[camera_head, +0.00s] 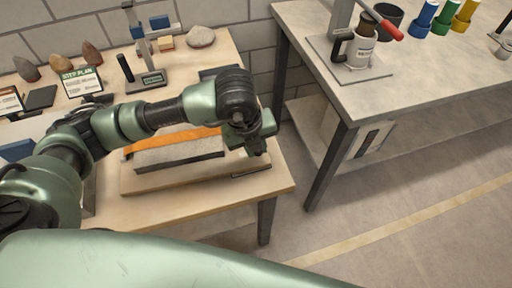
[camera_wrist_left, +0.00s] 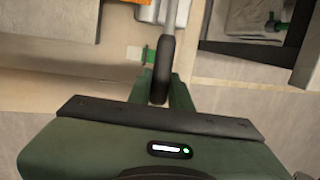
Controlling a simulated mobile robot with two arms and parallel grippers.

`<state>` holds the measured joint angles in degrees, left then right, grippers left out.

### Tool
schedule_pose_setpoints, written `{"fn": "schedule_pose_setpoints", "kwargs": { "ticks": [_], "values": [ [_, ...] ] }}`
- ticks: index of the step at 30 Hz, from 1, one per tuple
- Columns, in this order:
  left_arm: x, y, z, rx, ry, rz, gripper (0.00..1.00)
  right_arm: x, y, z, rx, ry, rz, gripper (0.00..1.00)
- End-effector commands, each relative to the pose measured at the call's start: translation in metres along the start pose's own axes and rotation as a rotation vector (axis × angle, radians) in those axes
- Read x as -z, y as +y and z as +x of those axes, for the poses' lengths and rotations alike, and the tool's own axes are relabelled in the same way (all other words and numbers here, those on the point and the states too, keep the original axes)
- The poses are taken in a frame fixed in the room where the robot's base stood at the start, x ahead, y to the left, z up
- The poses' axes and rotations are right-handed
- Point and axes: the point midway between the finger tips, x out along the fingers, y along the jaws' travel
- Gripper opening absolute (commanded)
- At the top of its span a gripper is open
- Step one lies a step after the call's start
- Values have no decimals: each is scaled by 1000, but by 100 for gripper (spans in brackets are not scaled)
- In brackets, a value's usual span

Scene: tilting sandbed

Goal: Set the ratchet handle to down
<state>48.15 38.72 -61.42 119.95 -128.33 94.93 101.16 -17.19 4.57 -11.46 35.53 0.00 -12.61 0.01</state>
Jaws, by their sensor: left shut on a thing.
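The sandbed (camera_head: 180,157) lies on a wooden base at the front of the left table, with an orange strip (camera_head: 165,138) along its back. My left arm reaches across it. My left gripper (camera_head: 256,150) points down at the sandbed's right end. In the left wrist view, a black rounded grip, which looks like the ratchet handle (camera_wrist_left: 163,68), sits between the green fingers of my left gripper (camera_wrist_left: 163,95), which are shut on it. A grey metal shaft runs from the grip to the picture's top. In the head view the handle is hidden by the gripper. My right gripper is out of view.
A step plan sign (camera_head: 82,82), several stones and a small press-like stand (camera_head: 146,80) stand at the table's back. A grey workbench (camera_head: 400,80) with a red-handled device (camera_head: 355,50) stands to the right, across a gap.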

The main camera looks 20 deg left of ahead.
Motion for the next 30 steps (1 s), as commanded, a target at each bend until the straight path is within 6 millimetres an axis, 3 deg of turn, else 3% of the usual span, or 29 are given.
{"fn": "schedule_pose_setpoints", "kwargs": {
  "ticks": [8,9,11,22,30],
  "values": [
    [4,2,4,-8,9,4,0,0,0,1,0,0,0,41],
    [4,2,4,-9,10,4,28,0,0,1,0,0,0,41],
    [4,2,4,-9,10,4,41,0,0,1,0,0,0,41],
    [2,1,-2,-4,5,3,41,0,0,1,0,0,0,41],
    [2,0,-44,-2,5,4,41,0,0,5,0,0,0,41]
  ]
}}
